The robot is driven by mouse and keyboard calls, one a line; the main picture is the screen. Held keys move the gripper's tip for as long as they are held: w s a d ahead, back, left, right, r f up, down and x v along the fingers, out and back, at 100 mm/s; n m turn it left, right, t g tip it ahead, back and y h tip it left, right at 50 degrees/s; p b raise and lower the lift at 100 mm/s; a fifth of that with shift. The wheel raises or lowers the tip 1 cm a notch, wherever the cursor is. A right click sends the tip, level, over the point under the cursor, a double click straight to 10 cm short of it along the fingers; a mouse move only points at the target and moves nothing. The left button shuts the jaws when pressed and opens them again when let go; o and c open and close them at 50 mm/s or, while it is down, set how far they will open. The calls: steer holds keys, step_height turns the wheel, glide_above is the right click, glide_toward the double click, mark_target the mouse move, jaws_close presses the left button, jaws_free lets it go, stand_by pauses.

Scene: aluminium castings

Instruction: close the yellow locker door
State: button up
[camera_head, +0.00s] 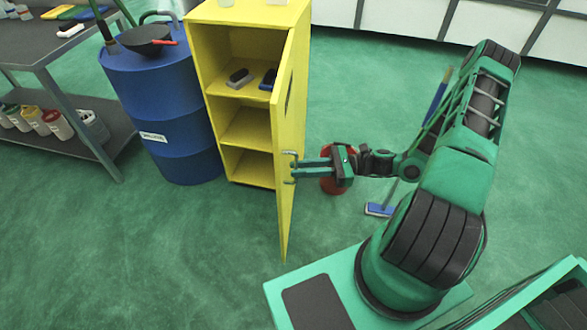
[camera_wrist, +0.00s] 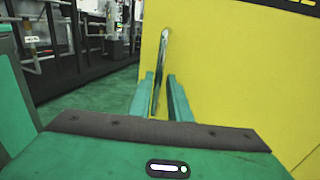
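The yellow locker (camera_head: 235,18) stands upright with its front compartments showing. Its yellow door (camera_head: 289,120) stands wide open, swung out from the locker's right side towards me. The door also fills much of the wrist view (camera_wrist: 230,80). A silver door handle (camera_wrist: 163,60) is on the door's outer face, and it also shows in the head view (camera_head: 289,154). My gripper (camera_head: 293,171) is at the handle from the right. In the wrist view my gripper's fingers (camera_wrist: 161,95) are apart, one on each side of the handle's line. Whether they touch it I cannot tell.
Dark small items (camera_head: 240,77) lie on an upper locker shelf. A blue drum (camera_head: 165,105) with a pan on top stands left of the locker. Floor in front is clear.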

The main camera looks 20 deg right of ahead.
steer(key=shift+x, duration=0.9)
jaws_close()
